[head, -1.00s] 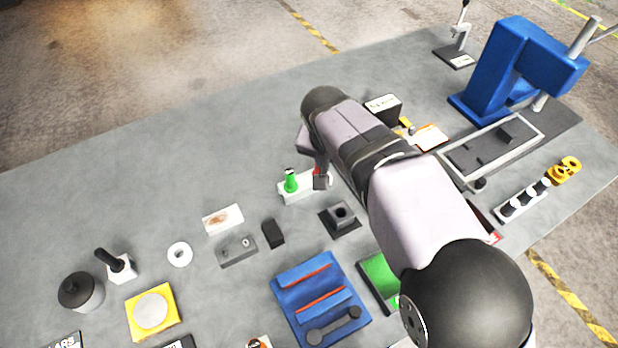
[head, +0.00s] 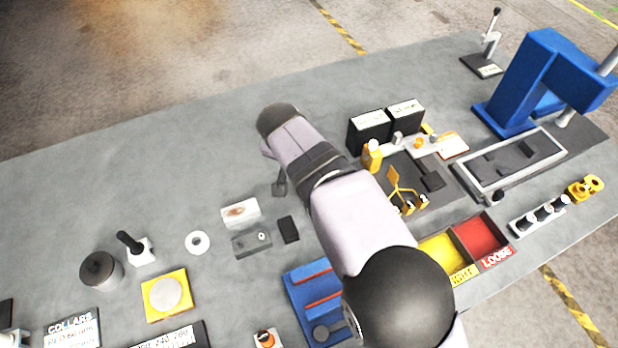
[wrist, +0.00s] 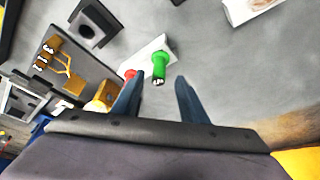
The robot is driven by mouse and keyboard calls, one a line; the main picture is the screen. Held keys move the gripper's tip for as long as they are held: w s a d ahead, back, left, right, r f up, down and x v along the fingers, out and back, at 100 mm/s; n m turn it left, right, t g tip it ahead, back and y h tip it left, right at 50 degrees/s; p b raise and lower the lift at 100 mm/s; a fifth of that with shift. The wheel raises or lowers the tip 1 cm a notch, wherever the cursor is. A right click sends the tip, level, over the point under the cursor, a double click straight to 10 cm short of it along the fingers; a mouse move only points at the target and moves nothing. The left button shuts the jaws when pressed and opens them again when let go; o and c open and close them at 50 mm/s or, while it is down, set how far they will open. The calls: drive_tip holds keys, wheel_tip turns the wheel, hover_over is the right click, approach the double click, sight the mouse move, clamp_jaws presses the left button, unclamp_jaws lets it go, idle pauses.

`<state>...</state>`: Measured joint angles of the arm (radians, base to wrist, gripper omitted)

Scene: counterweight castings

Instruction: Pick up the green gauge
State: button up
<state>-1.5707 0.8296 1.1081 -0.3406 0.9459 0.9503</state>
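The green gauge (wrist: 160,66) stands in a white block (wrist: 149,50) in the wrist view, between and just beyond my fingertips. A red piece (wrist: 130,74) sits in the same block, close to the left finger. My gripper (wrist: 160,80) is open, with nothing between its two dark fingers. In the head view my gripper (head: 279,186) hangs above the bench, and my arm hides the green gauge and its block.
A yellow and red bin (head: 480,236) and a blue rack (head: 300,285) are right of and below my gripper in the head view.

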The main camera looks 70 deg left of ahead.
drive_tip(key=shift+d+p+x, duration=0.2)
drive_tip(key=shift+p+x, duration=1.15)
drive_tip(key=shift+x, duration=1.1)
drive_tip(key=shift+f, duration=0.1)
clamp_jaws()
